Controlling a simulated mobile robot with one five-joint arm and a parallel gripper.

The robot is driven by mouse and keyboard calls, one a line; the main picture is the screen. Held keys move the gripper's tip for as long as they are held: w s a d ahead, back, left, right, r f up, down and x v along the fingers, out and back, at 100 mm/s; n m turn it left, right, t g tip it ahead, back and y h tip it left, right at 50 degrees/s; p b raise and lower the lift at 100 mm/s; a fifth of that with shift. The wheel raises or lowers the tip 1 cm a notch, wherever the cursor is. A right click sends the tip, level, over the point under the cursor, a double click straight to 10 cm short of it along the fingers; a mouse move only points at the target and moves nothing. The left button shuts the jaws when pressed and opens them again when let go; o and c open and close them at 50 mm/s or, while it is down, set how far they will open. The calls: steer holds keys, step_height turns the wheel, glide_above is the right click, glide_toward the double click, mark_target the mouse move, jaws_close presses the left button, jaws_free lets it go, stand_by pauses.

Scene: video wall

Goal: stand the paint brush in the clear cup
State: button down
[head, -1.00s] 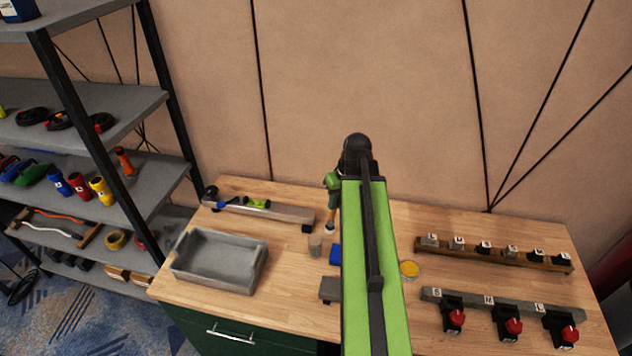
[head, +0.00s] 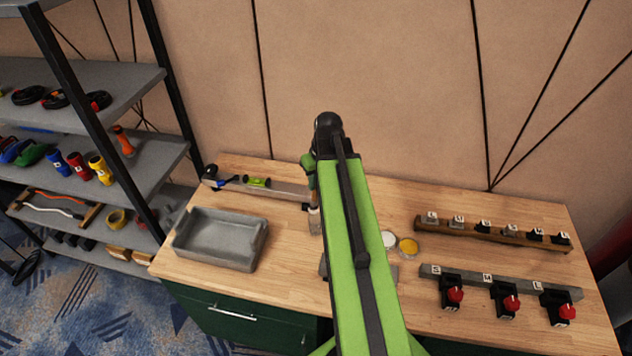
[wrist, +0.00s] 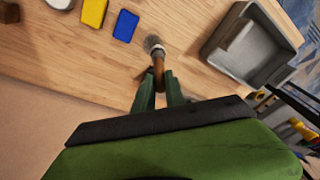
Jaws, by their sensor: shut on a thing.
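My gripper (wrist: 159,92) is shut on the paint brush (wrist: 159,68), which has a brown handle and points away from the wrist. In the wrist view the brush's far end overlaps a small round greyish shape, which looks like the clear cup (wrist: 152,41). In the head view the cup (head: 315,222) is a small pale shape on the table, just left of my green arm, with the gripper (head: 310,180) above it. I cannot tell whether the brush tip is inside the cup or only over it.
A grey tray (head: 179,245) stands left of the cup. A rail with tools (head: 285,187) lies behind. Blue (wrist: 125,25) and yellow (wrist: 95,12) pieces lie nearby.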

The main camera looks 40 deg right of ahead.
mark_target(316, 199)
steer(key=shift+f+b, duration=4.2)
steer(key=shift+f, duration=0.35)
steer(key=c, duration=1.3)
jaws_free()
steer(key=shift+r, duration=0.15)
steer(key=s+r+p, duration=0.1)
steer(key=r+p, duration=0.4)
steer(key=s+r+p, duration=0.1)
steer(key=r+p, duration=0.5)
steer(key=s+d+r+p, duration=0.1)
steer(key=r+p, duration=0.5)
